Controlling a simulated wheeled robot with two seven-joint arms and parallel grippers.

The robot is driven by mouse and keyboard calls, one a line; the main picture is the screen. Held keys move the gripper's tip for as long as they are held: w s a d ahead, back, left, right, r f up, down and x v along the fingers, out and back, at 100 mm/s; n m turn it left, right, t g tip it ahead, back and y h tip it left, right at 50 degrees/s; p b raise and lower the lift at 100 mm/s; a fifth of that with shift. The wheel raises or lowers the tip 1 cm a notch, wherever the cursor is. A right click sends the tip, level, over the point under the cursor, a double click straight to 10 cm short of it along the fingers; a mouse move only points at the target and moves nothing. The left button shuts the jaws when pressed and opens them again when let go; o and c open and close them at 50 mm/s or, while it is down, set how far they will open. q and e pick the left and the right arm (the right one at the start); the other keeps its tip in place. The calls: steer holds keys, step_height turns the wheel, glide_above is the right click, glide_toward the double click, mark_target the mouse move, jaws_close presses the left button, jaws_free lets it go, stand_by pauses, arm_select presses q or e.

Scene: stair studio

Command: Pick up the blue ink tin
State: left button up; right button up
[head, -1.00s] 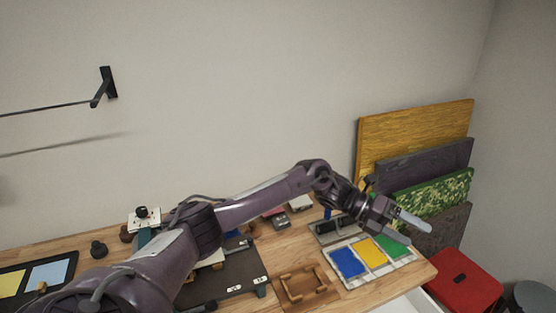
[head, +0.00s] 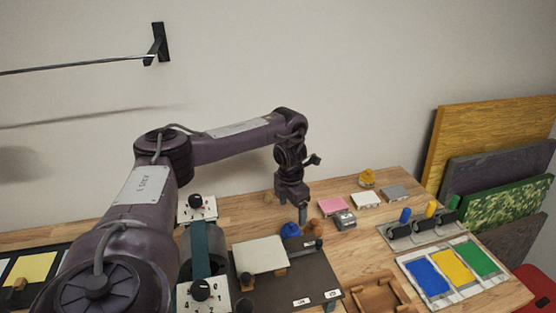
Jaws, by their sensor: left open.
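A small blue rounded object (head: 290,230), which looks like the blue ink tin, sits on the wooden table at the back edge of the dark board. My left gripper (head: 302,214) points down just above and behind it in the picture. The gripper is open with nothing seen between its fingers. I cannot tell whether the fingers touch the blue object. My right gripper is not in view.
A brown knob (head: 315,228) stands close to the right of the blue object. Rollers on a grey rack (head: 395,236), ink slabs (head: 427,278) and a wooden tray (head: 378,298) are at the right.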

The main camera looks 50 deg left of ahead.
mark_target(290, 223)
arm_select(q)
steer(key=shift+s+d+f+m, duration=0.25)
steer(key=shift+d+m, duration=0.1)
steer(key=shift+m, duration=0.45)
steer(key=shift+s+d+m+g+b, duration=0.2)
steer(key=shift+s+m+g+b, duration=0.1)
steer(key=shift+m+b, duration=0.15)
steer(key=shift+s+d+m, duration=0.1)
steer(key=shift+s+m, duration=0.15)
steer(key=shift+m, duration=0.2)
steer(key=shift+s+f+b, duration=0.15)
steer(key=shift+f+b, duration=0.15)
steer(key=shift+b, duration=0.05)
steer(key=shift+a+f+b, duration=0.2)
steer(key=shift+f+b, duration=0.3)
steer(key=shift+f, duration=0.55)
steer(key=shift+d+f, duration=0.1)
steer(key=shift+f, duration=0.6)
steer(key=f, duration=0.1)
steer(key=f+p, duration=0.1)
steer(key=f, duration=0.1)
steer(key=shift+w+d+f+p, duration=0.1)
steer(key=shift+w+f+p, duration=0.1)
steer(key=shift+p, duration=0.1)
steer(key=shift+f, duration=0.25)
steer(key=shift+w+r, duration=0.1)
steer(key=c, duration=1.3)
